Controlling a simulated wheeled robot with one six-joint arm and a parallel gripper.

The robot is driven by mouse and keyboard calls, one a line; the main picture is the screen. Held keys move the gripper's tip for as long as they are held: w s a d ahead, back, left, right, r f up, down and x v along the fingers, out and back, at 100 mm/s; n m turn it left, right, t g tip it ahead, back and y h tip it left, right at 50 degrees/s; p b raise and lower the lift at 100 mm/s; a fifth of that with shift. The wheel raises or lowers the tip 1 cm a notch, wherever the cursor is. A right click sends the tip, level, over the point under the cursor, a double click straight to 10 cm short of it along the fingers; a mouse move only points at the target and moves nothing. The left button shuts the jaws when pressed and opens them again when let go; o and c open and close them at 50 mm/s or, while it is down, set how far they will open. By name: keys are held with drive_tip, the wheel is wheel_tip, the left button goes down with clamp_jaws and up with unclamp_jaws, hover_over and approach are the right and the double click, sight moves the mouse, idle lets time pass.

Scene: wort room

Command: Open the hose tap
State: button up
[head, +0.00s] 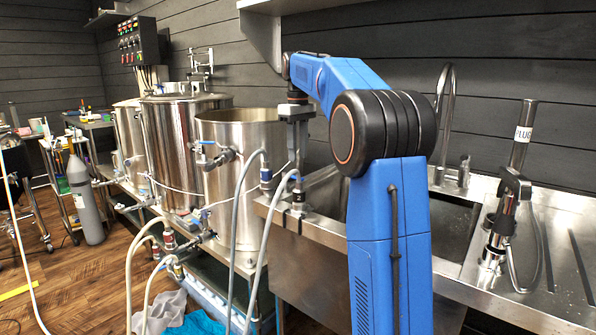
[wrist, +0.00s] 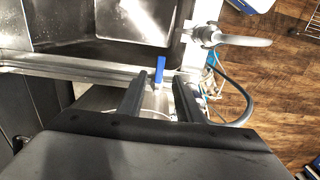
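My gripper (wrist: 160,80) points down with its two dark fingers apart and nothing held between them. A small upright blue lever (wrist: 160,68), which looks like the hose tap's handle, shows in the gap between the fingertips, beside a metal rim. I cannot tell whether the fingers touch it. In the head view my gripper (head: 297,150) hangs above the sink's left end, close to a hose fitting with a blue part (head: 297,192). The tap's body is mostly hidden there.
A steel sink (head: 325,228) lies under my arm, with a tall faucet (head: 445,100) behind it. Steel kettles (head: 240,185) with valves stand close on the left. Grey hoses (head: 238,225) hang in front. Wood floor (head: 75,285) is open at lower left.

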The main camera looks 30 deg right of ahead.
sight(296, 178)
wheel_tip(296, 178, down, 7)
drive_tip(key=shift+r, duration=0.15)
idle(0.4)
clamp_jaws()
